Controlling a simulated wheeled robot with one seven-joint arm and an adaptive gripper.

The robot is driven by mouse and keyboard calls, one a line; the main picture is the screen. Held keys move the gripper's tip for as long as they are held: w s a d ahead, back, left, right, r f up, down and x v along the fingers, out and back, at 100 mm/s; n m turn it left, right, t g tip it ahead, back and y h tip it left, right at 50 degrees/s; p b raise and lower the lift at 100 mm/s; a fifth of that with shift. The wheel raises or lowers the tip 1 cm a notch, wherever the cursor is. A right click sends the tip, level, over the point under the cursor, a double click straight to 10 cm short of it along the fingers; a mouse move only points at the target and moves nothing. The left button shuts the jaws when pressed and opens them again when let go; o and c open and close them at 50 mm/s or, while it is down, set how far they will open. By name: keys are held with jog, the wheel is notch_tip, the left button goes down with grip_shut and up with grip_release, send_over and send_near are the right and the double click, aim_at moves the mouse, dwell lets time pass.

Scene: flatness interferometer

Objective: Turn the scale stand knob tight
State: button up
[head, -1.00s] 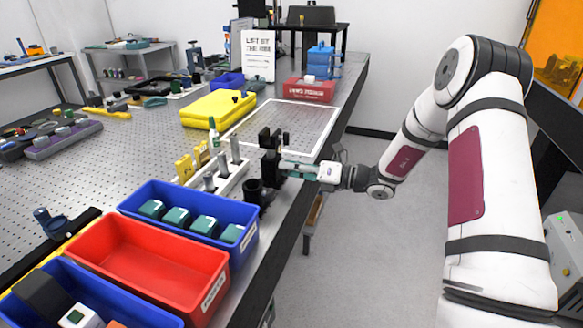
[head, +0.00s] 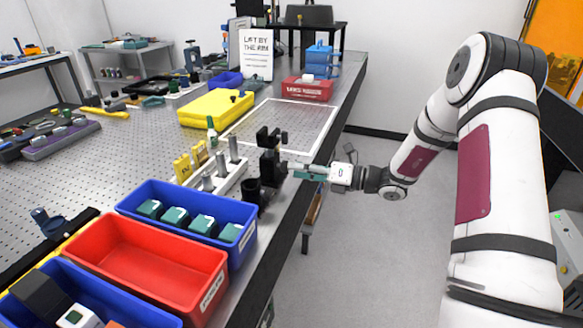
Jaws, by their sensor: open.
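The scale stand is most likely the black upright stand (head: 267,160) near the table's right edge, with a dark round base part in front of it. A small knob shows at its top right (head: 283,137); I cannot tell whether it is the task's knob. My gripper (head: 298,171) reaches in from the right at the stand's middle height, its teal and grey fingers pointing left. Its fingertips are close to the stand's right side. I cannot tell whether they touch it. The fingers are open, and nothing shows held in them.
A white block with metal posts (head: 222,180) stands left of the black stand. Blue (head: 240,213) and red (head: 205,268) bins are in front. A framed mesh plate (head: 318,128) and a yellow case (head: 215,109) lie behind.

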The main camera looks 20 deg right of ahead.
jog(key=v, duration=0.9)
jog(key=s+a+r+n+g+h+p, duration=0.1)
jog(key=s+a+r+n+g+h, duration=0.1)
jog(key=s+a+r+n+g, duration=0.45)
jog(key=s+a+r+n+g+h, duration=0.2)
jog(key=s+a+r+n+g, duration=0.15)
jog(key=s+a+n, duration=0.55)
jog(key=s+d+r+n+t+h+p, duration=0.1)
jog(key=s+d+r+n+t+h, duration=0.1)
jog(key=s+n+h, duration=0.3)
jog(key=s+d+r+n+t+h+p, duration=0.1)
jog(key=s+r+n+h, duration=0.4)
jog(key=s+n, duration=0.8)
jog(key=d+t, duration=0.1)
jog(key=d, duration=0.1)
jog(key=shift+s+d+r, duration=0.3)
jog(key=shift+s+d, duration=0.05)
jog(key=shift+d, duration=0.05)
